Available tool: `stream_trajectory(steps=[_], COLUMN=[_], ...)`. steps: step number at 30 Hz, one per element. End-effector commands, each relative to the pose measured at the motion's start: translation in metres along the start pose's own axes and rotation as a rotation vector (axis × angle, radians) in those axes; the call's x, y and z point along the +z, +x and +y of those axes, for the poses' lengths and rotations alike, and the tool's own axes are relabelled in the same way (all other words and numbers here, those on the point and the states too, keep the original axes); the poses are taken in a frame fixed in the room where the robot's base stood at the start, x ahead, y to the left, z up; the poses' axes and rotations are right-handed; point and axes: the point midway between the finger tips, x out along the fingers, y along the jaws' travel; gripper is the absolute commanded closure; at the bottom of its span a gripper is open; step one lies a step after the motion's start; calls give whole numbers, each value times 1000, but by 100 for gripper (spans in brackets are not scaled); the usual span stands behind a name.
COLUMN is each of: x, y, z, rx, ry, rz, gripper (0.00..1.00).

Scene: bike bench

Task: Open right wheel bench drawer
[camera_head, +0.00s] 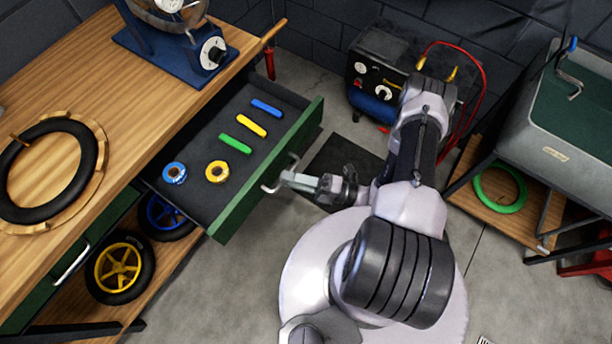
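The bench drawer (240,195) on the right end of the wooden wheel bench is pulled well out. It has a green front and a dark inside. A blue, a yellow and a green tyre lever, plus a blue roll (174,173) and a yellow roll (217,171), lie in it. My gripper (284,178) is at the drawer's metal handle (268,187), with its pale fingertips overlapping the handle's middle. The fingers hide that part of the handle, and I cannot tell whether they are shut on it.
A second green drawer (75,258) at the left looks shut. A tyre (45,170) and a blue stand (180,50) are on the bench; wheels (118,268) stand below. A compressor (378,75) is at the back and a sink (570,120) at right.

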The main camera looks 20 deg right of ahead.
Motion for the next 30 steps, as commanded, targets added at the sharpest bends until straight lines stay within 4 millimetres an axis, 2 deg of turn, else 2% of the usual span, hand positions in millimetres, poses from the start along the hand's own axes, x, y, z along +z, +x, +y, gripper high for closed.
stream_trajectory(steps=[4, 7, 15, 18, 21, 25, 30], x=[1, 2, 1, 1, 0, 0, 0], y=[-5, -23, -111, -139, -159, -172, -175], z=[0, 1, 1, 0, 0, 0, 0], rx=[1, 0, -2, -2, -1, -1, 0], ry=[-1, -2, -5, -3, -2, -1, 0], rz=[-3, -7, -7, -5, -3, -1, 0], gripper=[67, 67, 67, 67, 67, 67, 67])
